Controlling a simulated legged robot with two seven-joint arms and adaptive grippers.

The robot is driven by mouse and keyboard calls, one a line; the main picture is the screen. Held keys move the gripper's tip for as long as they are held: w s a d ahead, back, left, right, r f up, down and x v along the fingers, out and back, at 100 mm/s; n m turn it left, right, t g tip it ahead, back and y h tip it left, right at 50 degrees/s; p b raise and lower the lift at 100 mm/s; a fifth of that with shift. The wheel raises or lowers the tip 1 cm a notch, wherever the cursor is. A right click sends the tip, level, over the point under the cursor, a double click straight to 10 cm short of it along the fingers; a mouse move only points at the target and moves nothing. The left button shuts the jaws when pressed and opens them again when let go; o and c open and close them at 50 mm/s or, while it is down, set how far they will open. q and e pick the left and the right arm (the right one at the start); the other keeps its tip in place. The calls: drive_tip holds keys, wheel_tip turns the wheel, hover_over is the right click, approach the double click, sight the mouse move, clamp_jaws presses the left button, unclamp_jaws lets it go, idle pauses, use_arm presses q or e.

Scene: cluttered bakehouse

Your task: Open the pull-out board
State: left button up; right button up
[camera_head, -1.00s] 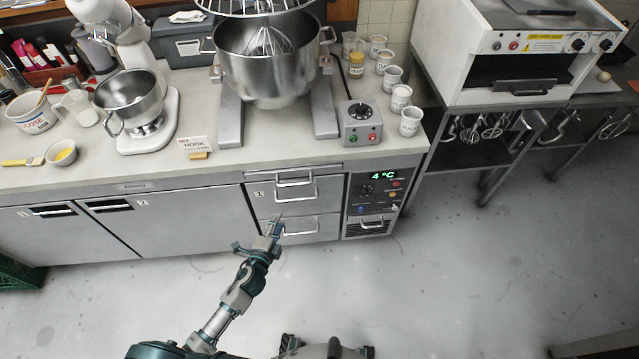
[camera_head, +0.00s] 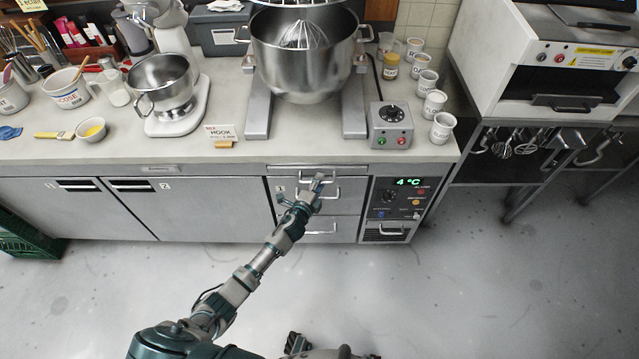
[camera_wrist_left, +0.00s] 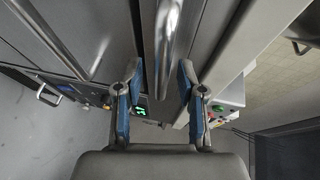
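The pull-out board (camera_head: 345,168) is a thin grey front just below the counter's edge, above the drawers. It looks closed. Its bar handle is partly hidden behind my left gripper (camera_head: 318,182) in the head view. In the left wrist view, my left gripper (camera_wrist_left: 161,85) is open, its blue-padded fingers spread on either side of the line of a metal bar handle (camera_wrist_left: 167,40).
Two drawers with bar handles sit below the board, the lower handle (camera_head: 320,230) clear. A control panel (camera_head: 398,197) reading 4 °C is to their right. The counter (camera_head: 235,155) above holds a large mixer bowl (camera_head: 305,60) and a switch box (camera_head: 390,125). The floor in front is free.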

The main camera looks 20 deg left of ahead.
use_arm(q)
drive_tip(key=shift+w+a+f, duration=0.1)
drive_tip(key=shift+w+a, duration=0.05)
drive_tip(key=shift+w, duration=0.1)
drive_tip(key=shift+a, duration=0.3)
use_arm(e)
drive_tip(key=shift+a+r, duration=0.3)
drive_tip(key=shift+a, duration=0.05)
use_arm(q)
drive_tip(key=shift+d, duration=0.15)
drive_tip(key=c, duration=0.7)
drive_tip(key=shift+d, duration=0.1)
clamp_jaws()
drive_tip(key=shift+d, duration=0.1)
use_arm(e)
drive_tip(key=shift+w+d+f, duration=0.1)
drive_tip(key=shift+d, duration=0.2)
